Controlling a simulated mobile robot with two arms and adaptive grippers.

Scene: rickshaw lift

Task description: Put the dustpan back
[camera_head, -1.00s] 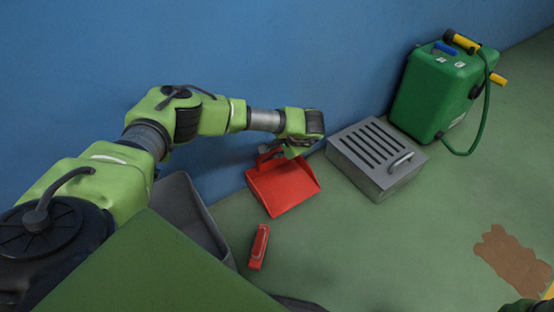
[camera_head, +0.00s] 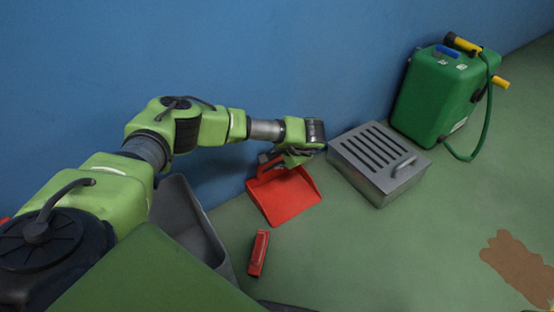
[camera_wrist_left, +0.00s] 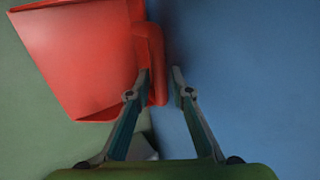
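The red dustpan (camera_head: 287,199) sits against the blue wall, left of the grey slotted box, its wide end toward me. In the left wrist view the dustpan (camera_wrist_left: 78,58) fills the upper left, with its red handle (camera_wrist_left: 154,45) near my fingertips. My left gripper (camera_head: 290,160) is at the dustpan's handle end and partly covers it. In the left wrist view the fingers of my left gripper (camera_wrist_left: 161,74) are apart. The left finger overlaps the handle; I cannot tell if it touches. The right finger is clear of it, with blue wall behind the gap. My right gripper is not in view.
A grey slotted metal box (camera_head: 381,163) with a handle stands right of the dustpan. A green tank (camera_head: 437,98) with a hose is beyond it. A small red object (camera_head: 258,253) lies nearer me, beside a grey bin (camera_head: 187,220). The floor right of these is open, with a brown patch (camera_head: 518,263).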

